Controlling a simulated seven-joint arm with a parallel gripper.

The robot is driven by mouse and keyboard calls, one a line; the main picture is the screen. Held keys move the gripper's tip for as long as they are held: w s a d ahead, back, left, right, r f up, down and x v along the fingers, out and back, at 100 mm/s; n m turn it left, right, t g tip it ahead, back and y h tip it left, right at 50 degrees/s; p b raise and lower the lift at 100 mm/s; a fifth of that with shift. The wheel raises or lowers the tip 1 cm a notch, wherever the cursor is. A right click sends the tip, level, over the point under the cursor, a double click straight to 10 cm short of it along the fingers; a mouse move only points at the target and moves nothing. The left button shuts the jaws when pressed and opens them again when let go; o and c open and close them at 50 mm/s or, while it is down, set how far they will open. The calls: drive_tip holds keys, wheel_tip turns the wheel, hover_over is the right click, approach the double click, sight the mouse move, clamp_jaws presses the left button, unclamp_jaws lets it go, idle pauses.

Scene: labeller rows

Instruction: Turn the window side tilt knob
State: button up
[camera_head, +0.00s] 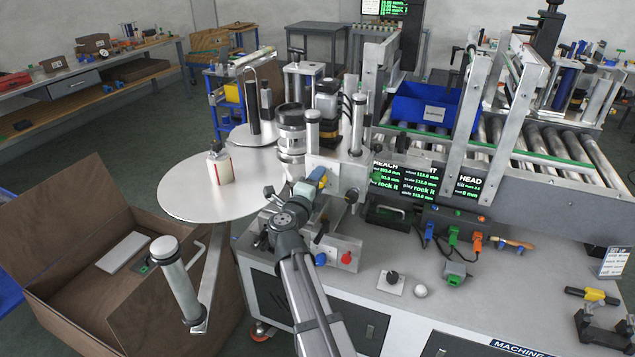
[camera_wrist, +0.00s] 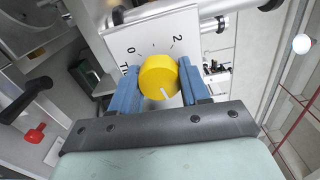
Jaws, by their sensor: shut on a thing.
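The tilt knob (camera_wrist: 159,76) is a round yellow knob with a white pointer line, in the middle of the wrist view. Behind it is a white scale plate (camera_wrist: 150,38) with the marks 0 and 2 and partly hidden lettering starting with T. My gripper (camera_wrist: 157,84) has its blue fingers on both sides of the knob, shut on it. The pointer line is toward the lower right of the knob's face. In the head view my gripper (camera_head: 317,180) is at the labeller's front plate, with the knob mostly hidden behind its fingers.
A black lever (camera_wrist: 25,100) and a red knob (camera_wrist: 36,133) are left of my gripper in the wrist view. In the head view a white disc (camera_head: 185,190) with a bottle (camera_head: 219,165) stands left, above an open brown box (camera_head: 60,230). The machine's top (camera_head: 450,310) has small parts on it.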

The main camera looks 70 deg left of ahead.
drive_tip(key=shift+m, duration=0.9)
drive_tip(key=o, duration=1.1)
drive_tip(key=shift+c, duration=0.2)
drive_tip(key=v, duration=1.4)
drive_tip(key=shift+w, duration=0.1)
